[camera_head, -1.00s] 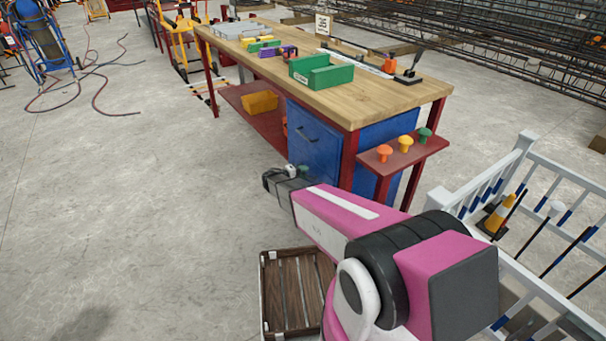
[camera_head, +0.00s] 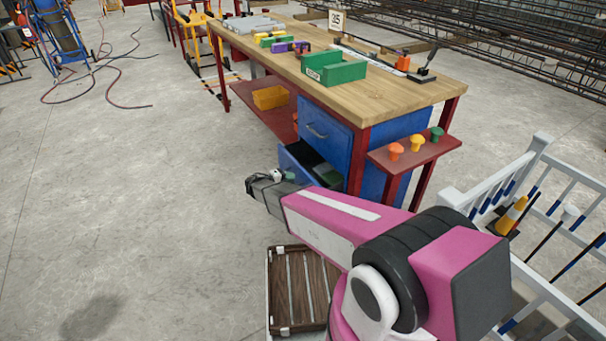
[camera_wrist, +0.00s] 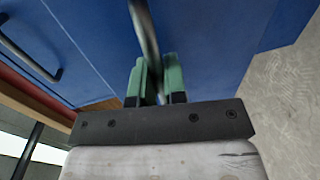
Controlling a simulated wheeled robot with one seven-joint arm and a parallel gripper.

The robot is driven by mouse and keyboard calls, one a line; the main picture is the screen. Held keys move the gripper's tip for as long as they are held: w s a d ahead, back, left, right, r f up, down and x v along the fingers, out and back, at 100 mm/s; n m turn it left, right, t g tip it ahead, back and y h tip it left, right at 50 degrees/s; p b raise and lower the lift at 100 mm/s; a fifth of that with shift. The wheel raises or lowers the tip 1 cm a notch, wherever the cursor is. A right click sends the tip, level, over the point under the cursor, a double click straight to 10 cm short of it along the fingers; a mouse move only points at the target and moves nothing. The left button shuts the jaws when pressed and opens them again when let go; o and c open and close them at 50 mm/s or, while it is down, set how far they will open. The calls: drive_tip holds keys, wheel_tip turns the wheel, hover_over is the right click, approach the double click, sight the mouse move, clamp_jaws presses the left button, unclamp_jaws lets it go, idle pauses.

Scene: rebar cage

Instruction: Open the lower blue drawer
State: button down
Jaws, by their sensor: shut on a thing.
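The lower blue drawer (camera_head: 291,164) stands partly pulled out of the blue cabinet under the workbench. Its dark inside shows in the head view, with something green in it. The upper drawer (camera_head: 325,133) is closed, with a dark bar handle. In the wrist view, my gripper (camera_wrist: 156,82) has its green fingers shut on the lower drawer's handle (camera_wrist: 145,35), against the blue front. The upper drawer's handle (camera_wrist: 28,50) is at the left of the wrist view.
The wooden workbench top (camera_head: 385,96) holds a green bin (camera_head: 334,69) and tools. A red side shelf (camera_head: 415,152) bears orange, yellow and green knobs. A wooden crate (camera_head: 291,290) lies on the floor below my arm. A white railing (camera_head: 500,181) is at right.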

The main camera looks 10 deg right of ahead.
drive_tip(key=f+v, duration=0.1)
drive_tip(key=v, duration=0.8)
drive_tip(key=f+v, duration=0.2)
drive_tip(key=v, duration=0.8)
drive_tip(key=shift+s+a+f, duration=0.3)
drive_tip(key=shift+s+a, duration=0.05)
drive_tip(key=shift+a, duration=0.2)
drive_tip(key=c, duration=1.2)
unclamp_jaws()
drive_tip(key=v, duration=1)
drive_tip(key=shift+s+a, duration=0.15)
drive_tip(key=shift+a, duration=0.2)
drive_tip(key=shift+r, duration=0.1)
